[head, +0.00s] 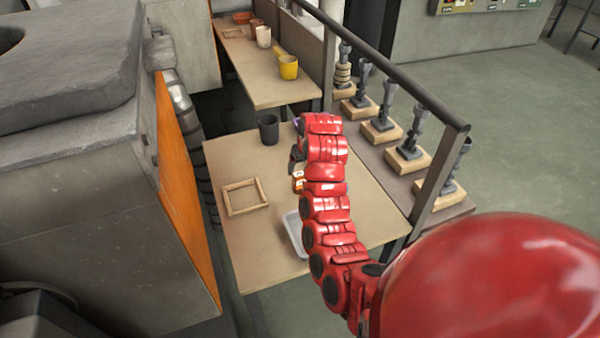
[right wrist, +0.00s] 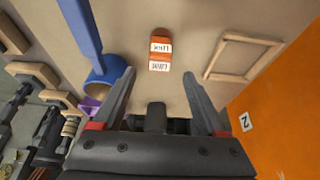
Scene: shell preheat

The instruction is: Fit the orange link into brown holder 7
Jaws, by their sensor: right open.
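The orange link (right wrist: 160,50) lies on the table in the right wrist view, with white lettered labels on its face. In the head view a part of it (head: 298,181) shows beside my red right arm, which hides the rest. My right gripper (right wrist: 158,88) is open and empty, its two fingers apart, with the link beyond the fingertips. In the head view the gripper (head: 295,160) is mostly hidden by the arm. I cannot make out a number 7 on any holder. My left gripper is not in view.
A wooden frame (head: 245,197), a dark cup (head: 268,129) and a pale tray (head: 293,233) are on the table (head: 262,268). A railing (head: 405,95) separates it from several wooden blocks with metal fittings (head: 407,158). Blue (right wrist: 108,70) and purple (right wrist: 90,106) objects are near the gripper.

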